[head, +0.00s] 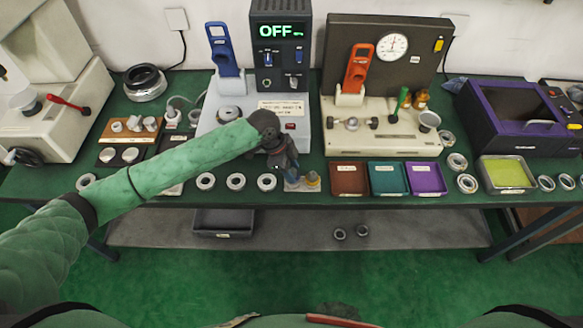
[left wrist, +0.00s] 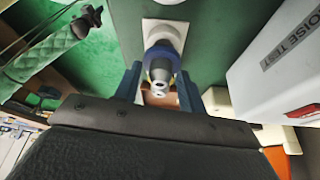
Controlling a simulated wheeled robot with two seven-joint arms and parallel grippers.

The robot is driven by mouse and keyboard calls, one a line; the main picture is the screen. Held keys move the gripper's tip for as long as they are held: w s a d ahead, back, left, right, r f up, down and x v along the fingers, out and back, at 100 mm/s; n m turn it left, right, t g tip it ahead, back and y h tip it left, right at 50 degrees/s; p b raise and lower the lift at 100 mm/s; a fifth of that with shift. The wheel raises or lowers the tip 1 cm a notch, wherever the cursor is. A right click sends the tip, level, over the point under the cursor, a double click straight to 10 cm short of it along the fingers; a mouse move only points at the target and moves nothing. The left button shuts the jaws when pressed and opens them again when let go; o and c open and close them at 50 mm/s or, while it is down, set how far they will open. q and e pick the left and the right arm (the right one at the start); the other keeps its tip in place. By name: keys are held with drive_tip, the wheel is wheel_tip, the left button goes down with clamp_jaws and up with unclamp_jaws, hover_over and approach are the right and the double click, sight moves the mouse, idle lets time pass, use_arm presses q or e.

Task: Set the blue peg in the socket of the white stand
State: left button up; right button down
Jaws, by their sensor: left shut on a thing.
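My left gripper (head: 287,172) hangs over the small white stand (head: 299,187) near the table's front edge. In the left wrist view, its two blue fingers (left wrist: 160,80) are shut on the blue peg (left wrist: 161,66), which has a blue band and a grey metal end. The white stand (left wrist: 150,27) with its round socket part shows just beyond the peg. The peg overlaps the socket in this view, so I cannot tell whether it touches or enters it. In the head view the gripper mostly hides the peg.
Brown (head: 348,180), teal (head: 388,179) and purple (head: 427,179) trays stand just right of the stand. Several bearing rings (head: 236,182) lie to the left. A white test machine (head: 226,112) stands close behind the gripper. The floor in front of the table is clear.

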use_arm(q)
drive_tip(key=shift+f, duration=0.6)
drive_tip(key=shift+f+b, duration=0.3)
drive_tip(key=shift+f, duration=0.05)
drive_tip(key=o, duration=1.1)
drive_tip(key=shift+o, duration=0.8)
drive_tip(key=shift+r, duration=0.15)
